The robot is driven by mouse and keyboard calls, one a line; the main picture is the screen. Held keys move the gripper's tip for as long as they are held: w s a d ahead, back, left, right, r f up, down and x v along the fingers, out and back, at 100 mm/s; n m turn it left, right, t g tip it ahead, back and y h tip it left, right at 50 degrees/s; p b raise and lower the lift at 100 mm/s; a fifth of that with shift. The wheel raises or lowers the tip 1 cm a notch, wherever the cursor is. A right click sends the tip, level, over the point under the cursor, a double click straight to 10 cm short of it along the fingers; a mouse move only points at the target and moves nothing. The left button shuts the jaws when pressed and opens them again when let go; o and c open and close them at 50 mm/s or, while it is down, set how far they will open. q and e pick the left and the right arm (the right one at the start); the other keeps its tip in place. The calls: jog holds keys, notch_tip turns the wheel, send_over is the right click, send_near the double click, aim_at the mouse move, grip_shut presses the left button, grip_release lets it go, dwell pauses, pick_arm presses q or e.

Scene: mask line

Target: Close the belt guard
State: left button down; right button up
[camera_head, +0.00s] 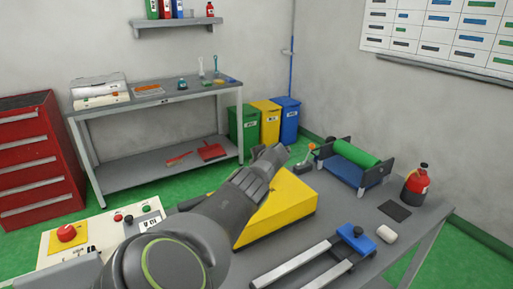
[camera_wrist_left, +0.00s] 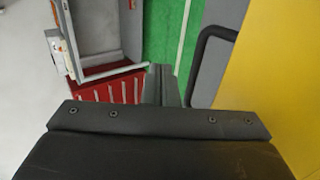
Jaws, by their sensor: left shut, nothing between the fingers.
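The yellow belt guard (camera_head: 285,208) stands on the grey workbench, right of my left arm, which covers part of its left side. I cannot tell from this view how far it is open. In the left wrist view the yellow surface (camera_wrist_left: 288,75) fills the right side, with a dark curved bar (camera_wrist_left: 203,62) beside it. My left gripper (camera_head: 270,155) is shut and empty at the guard's far upper end. Its fingers also show in the left wrist view (camera_wrist_left: 162,85), apart from the bar. My right gripper is not in view.
A control panel with a red button (camera_head: 66,232) is at the left. A green roller (camera_head: 356,152), a red bottle (camera_head: 416,185), a white object (camera_head: 386,234) and a blue-ended rail frame (camera_head: 355,238) occupy the bench to the right.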

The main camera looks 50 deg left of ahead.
pick_arm(q)
jog(key=shift+a+f+h, duration=0.1)
jog(key=shift+f+h, duration=0.2)
jog(key=shift+f, duration=0.4)
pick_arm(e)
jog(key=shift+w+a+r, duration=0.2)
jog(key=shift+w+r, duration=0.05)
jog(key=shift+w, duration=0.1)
pick_arm(q)
jog(key=shift+f, duration=0.1)
jog(key=shift+p, duration=0.3)
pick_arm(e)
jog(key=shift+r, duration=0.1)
pick_arm(q)
jog(key=p+v, duration=0.9)
jog(key=p, duration=0.4)
jog(key=shift+w+a+p, duration=0.1)
jog(key=shift+a+p, duration=0.05)
jog(key=shift+p, duration=0.2)
jog(key=p+v, duration=0.2)
jog(key=v, duration=0.6)
jog(key=shift+d+r+p, duration=0.25)
jog(key=shift+p, duration=0.1)
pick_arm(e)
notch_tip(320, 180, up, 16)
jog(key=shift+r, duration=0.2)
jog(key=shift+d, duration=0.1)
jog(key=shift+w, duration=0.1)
